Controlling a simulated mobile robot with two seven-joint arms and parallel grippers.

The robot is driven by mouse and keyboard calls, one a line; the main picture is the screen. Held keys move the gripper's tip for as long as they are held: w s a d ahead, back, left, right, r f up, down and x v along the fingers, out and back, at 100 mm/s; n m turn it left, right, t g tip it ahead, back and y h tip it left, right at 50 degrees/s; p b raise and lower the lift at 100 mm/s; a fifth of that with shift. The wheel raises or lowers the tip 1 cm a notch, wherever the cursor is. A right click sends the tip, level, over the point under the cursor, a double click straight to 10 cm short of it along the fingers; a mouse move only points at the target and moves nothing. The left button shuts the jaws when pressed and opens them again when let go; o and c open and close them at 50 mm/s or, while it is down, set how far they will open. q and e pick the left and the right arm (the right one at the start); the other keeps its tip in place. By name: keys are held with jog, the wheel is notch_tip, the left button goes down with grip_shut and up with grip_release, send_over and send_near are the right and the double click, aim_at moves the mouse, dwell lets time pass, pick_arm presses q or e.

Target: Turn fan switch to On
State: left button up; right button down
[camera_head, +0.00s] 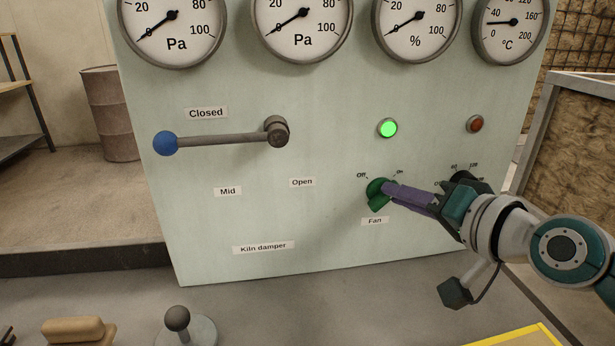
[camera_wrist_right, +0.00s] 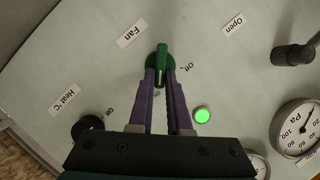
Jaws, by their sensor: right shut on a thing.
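The fan switch (camera_head: 375,193) is a green knob low on the pale green panel (camera_head: 320,235), above the Fan label (camera_head: 375,221). My right gripper (camera_head: 387,191) reaches it from the right and is shut on it with its purple fingers. In the right wrist view the fingers (camera_wrist_right: 161,74) lie on either side of the knob's green handle (camera_wrist_right: 162,58). One end of the handle lines up with the On mark (camera_wrist_right: 157,93); the Off mark (camera_wrist_right: 187,68) is off to its side. The fingers hide part of the knob. My left gripper is not in view.
A kiln damper lever (camera_head: 220,139) with a blue ball sticks out to the left, near Closed. A green lamp (camera_head: 388,128) is lit above the switch; a red-brown lamp (camera_head: 475,124) looks dark. Dial gauges (camera_head: 303,25) line the panel's top. The heat knob (camera_wrist_right: 88,129) is beside my gripper.

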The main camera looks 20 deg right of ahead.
jog(key=c, duration=0.9)
grip_release()
jog(key=shift+o, duration=0.2)
jog(key=p+v, duration=0.1)
jog(key=v, duration=0.9)
jog(key=shift+p, duration=0.3)
